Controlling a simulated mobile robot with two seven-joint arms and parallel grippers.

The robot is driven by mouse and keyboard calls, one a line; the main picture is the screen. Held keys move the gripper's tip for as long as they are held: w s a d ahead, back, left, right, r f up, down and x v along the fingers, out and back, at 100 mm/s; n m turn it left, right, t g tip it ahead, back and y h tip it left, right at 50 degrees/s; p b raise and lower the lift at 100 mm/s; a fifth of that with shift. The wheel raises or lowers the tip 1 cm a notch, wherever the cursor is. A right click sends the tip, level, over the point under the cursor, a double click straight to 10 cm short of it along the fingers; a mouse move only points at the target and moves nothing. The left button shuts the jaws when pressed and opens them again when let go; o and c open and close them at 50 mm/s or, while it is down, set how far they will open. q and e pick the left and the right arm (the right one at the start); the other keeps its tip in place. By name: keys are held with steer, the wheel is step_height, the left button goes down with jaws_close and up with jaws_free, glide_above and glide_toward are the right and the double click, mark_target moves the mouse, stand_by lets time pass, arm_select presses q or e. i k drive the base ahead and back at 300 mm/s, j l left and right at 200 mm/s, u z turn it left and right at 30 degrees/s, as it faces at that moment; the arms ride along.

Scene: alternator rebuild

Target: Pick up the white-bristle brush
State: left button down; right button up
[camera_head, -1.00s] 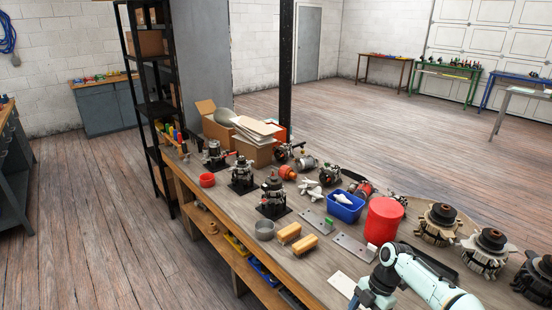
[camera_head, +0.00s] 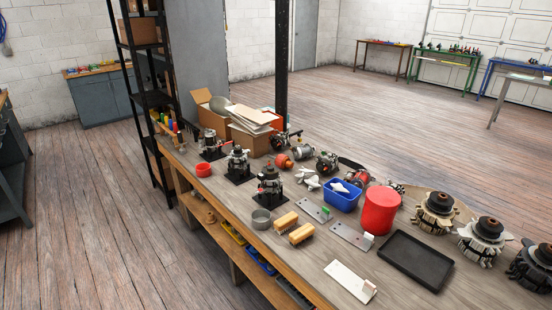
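Two brushes with tan wooden block backs lie side by side on the near part of the long workbench (camera_head: 322,262). One brush (camera_head: 286,222) is behind and to the left, and the other brush (camera_head: 302,234) is in front and to the right. They are small here, and I cannot tell for certain which has the white bristles. Nothing is touching either from above. Neither of my grippers is in view.
A grey round tin (camera_head: 261,219) stands just left of the brushes. Flat metal plates (camera_head: 351,236) and a white plate (camera_head: 350,281) lie to the right. A red canister (camera_head: 380,210), blue bin (camera_head: 342,196) and black tray (camera_head: 415,262) stand further right. Dark-based alternator parts (camera_head: 269,187) stand behind.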

mark_target(286, 222)
steer(key=i+j+z, duration=0.25)
steer(key=i+j, duration=0.45)
steer(key=z, duration=1.4)
steer(key=j+z, duration=0.2)
steer(key=j, duration=0.2)
steer(key=k+j+z, duration=0.2)
steer(key=j, duration=0.2)
steer(key=j+z, duration=0.2)
steer(key=j, duration=0.2)
steer(key=k+j+z, duration=0.2)
steer(key=j, duration=0.2)
steer(key=j+z, duration=0.2)
steer(key=j, duration=0.3)
steer(key=i+z, duration=0.05)
